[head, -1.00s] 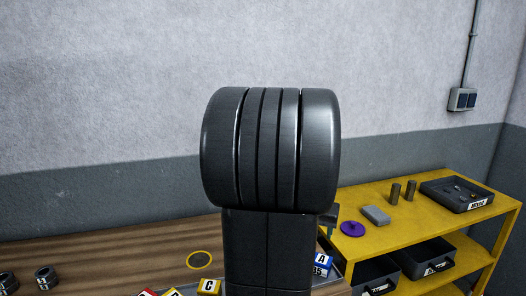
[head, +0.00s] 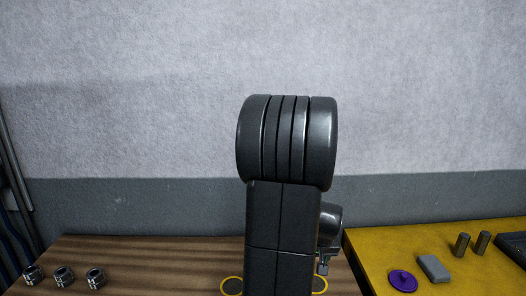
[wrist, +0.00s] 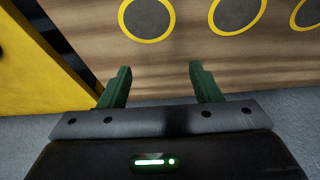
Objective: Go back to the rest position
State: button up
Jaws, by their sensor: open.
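My gripper (wrist: 160,86) shows in the wrist view with its two green fingers apart and nothing between them. It hangs at the front edge of the wooden bench (wrist: 185,72), near the yellow-ringed dark circles (wrist: 149,17) marked on the bench top. In the head view my dark arm stands in the middle, in front of the wooden bench (head: 150,262). It hides much of the bench there, and my fingers are not clearly visible in that view.
Several metal ring parts (head: 64,277) stand at the left of the bench. The yellow table (head: 380,245) at the right carries a purple disc (head: 403,281), a grey block (head: 434,268), two metal cylinders (head: 462,244) and a dark tray (head: 513,247). The bench between the rings and my arm is clear.

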notch_tip(320, 180, down, 8)
jog(key=shift+s+r+p, duration=0.1)
jog(key=shift+r+p, duration=0.15)
jog(key=shift+p, duration=0.05)
dwell(0.4)
